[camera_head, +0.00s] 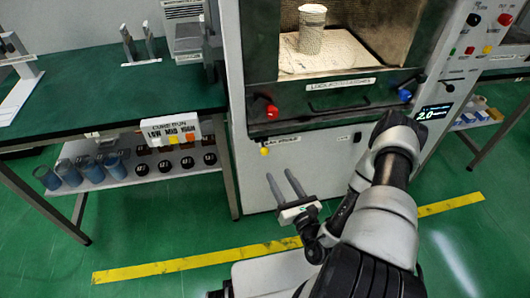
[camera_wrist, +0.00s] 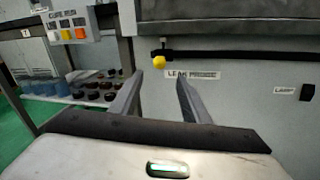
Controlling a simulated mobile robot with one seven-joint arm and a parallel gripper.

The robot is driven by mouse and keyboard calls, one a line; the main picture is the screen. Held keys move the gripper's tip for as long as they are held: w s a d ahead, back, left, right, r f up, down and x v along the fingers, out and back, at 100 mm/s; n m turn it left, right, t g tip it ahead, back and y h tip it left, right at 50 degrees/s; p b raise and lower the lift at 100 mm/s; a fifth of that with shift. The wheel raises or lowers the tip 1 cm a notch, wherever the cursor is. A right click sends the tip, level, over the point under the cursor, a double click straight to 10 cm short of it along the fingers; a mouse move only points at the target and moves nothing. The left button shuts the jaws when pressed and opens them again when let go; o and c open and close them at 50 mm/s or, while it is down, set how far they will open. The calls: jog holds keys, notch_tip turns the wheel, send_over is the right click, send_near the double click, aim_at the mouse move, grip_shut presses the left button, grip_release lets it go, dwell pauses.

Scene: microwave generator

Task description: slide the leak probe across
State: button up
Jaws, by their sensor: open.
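The leak probe is a small yellow knob (camera_wrist: 159,62) at the left part of a dark horizontal slot or rail (camera_wrist: 240,54) on the microwave cabinet's front. A "LEAK PROBE" label (camera_wrist: 192,74) sits just below the rail. In the head view the yellow knob (camera_head: 264,151) is under the oven's left front corner. My gripper (camera_head: 280,174) is open and empty, in front of the cabinet and below the knob in that view. In the wrist view the knob appears between and just above the fingertips (camera_wrist: 160,80), with no visible contact.
A red knob (camera_head: 272,112) and a blue knob (camera_head: 405,96) flank the oven front. A white canister (camera_head: 312,30) stands inside the chamber. A green bench (camera_head: 80,88) is at left, with cups (camera_head: 68,172) and dark round items on its shelf. A lamp switch (camera_wrist: 307,92) is at right.

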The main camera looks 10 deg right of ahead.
aim_at(267, 154)
jog(key=w+a, duration=0.1)
jog(key=w, duration=0.3)
jog(key=w+b, duration=0.1)
jog(key=w, duration=0.3)
jog(key=w+a, duration=0.1)
jog(key=w, duration=0.3)
jog(key=shift+w+a, duration=0.3)
jog(key=shift+w, duration=0.1)
grip_shut()
